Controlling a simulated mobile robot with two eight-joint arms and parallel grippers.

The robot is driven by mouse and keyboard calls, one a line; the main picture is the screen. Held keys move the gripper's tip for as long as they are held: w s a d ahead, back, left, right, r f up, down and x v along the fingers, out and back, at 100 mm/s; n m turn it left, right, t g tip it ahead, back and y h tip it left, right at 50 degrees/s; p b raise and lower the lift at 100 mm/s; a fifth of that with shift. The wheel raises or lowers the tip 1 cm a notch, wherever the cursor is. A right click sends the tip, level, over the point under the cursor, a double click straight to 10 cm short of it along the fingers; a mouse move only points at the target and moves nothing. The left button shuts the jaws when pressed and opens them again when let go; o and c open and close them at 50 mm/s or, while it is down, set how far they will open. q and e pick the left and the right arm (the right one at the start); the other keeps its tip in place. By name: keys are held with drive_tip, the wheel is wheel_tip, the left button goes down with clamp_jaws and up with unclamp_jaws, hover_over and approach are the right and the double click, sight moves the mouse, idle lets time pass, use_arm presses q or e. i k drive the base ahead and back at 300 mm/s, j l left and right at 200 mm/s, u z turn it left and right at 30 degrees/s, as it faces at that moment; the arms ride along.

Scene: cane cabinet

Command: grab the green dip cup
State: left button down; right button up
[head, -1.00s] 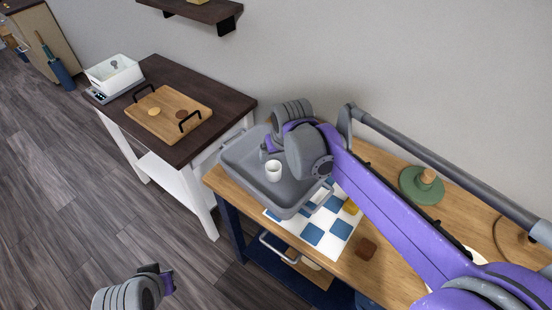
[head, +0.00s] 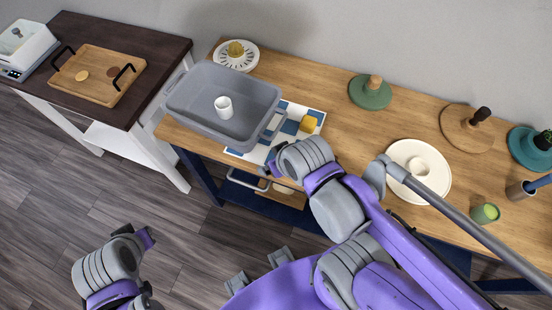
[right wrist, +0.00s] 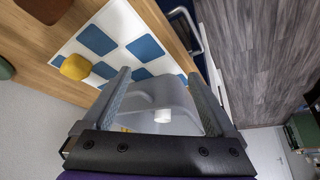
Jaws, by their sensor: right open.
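A small green cup (head: 485,213), the one matching the dip cup, stands near the front right of the wooden counter (head: 330,155) in the head view. My right gripper (head: 272,170) is open and empty by the counter's front edge, well to the left of the green cup. In the right wrist view its two fingers (right wrist: 158,85) stand apart, with a grey tub (right wrist: 160,95) visible between and beyond them. The green cup does not show clearly there. My left gripper (head: 148,238) is low over the floor at left; its jaws are too small to read.
The grey tub (head: 190,112) holds a white cup (head: 223,106). A checkered mat (head: 252,153) bears a yellow block (head: 309,124).

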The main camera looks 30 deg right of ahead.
sight(485, 214)
drive_tip(key=z, duration=3.45)
drive_tip(key=l+u, duration=0.1)
drive_tip(key=u, duration=0.35)
drive_tip(key=l+u, duration=0.1)
drive_tip(key=u, duration=0.35)
drive_tip(key=l+u, duration=0.1)
drive_tip(key=u, duration=0.3)
drive_tip(key=l+u, duration=0.1)
drive_tip(key=u, duration=0.35)
drive_tip(key=k+l+u, duration=0.2)
drive_tip(key=l+u, duration=0.25)
drive_tip(key=k+l+u, duration=0.25)
drive_tip(key=l+u, duration=0.2)
drive_tip(key=k+l+u, duration=0.1)
drive_tip(key=k+l, duration=0.55)
drive_tip(key=k, duration=0.05)
